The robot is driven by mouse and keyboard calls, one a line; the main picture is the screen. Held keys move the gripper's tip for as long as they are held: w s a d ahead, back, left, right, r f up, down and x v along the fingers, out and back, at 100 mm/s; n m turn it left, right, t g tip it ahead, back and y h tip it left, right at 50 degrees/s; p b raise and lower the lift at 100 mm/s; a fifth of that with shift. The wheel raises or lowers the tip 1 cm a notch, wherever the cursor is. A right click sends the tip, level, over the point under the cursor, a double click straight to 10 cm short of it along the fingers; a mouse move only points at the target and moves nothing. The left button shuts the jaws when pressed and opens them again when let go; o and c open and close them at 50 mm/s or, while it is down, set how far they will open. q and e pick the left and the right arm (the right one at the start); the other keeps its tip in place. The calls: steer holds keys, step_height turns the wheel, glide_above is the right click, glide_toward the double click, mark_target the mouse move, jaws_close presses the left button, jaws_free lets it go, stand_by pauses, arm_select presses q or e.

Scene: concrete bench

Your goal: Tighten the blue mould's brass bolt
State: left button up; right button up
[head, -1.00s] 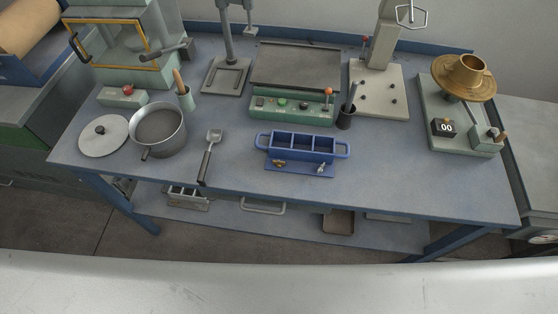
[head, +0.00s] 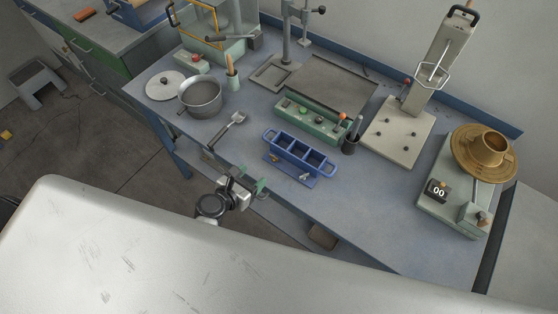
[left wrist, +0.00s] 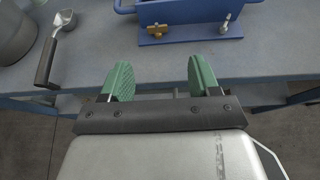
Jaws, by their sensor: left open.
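The blue mould (head: 300,150), a three-compartment block with a loop handle at each end, stands on the bench on a blue base strip. Its brass bolt (left wrist: 158,30) sits on the left of the strip's front edge in the left wrist view; it is small in the head view (head: 274,157). A silver bolt (left wrist: 226,23) sits on the right of the strip. My left gripper (head: 249,180) is open and empty in front of the bench edge, short of the mould. Its green fingers (left wrist: 161,75) point towards the brass bolt, apart from it. My right gripper is out of view.
The bench front right of the mould is clear.

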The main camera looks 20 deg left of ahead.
mark_target(273, 157)
arm_select(q)
steer(key=x, duration=0.2)
steer(key=a+x, duration=0.1)
steer(key=x, duration=0.1)
steer(key=shift+w+d+f, duration=0.1)
steer(key=shift+w+f, duration=0.05)
steer(key=shift+w, duration=0.05)
steer(key=b+x, duration=0.1)
steer(key=x, duration=0.4)
steer(key=shift+w+d, duration=0.15)
steer(key=shift+d, duration=0.15)
steer(key=shift+w+d+f, duration=0.1)
steer(key=shift+w+f, duration=0.15)
steer(key=shift+w, duration=0.2)
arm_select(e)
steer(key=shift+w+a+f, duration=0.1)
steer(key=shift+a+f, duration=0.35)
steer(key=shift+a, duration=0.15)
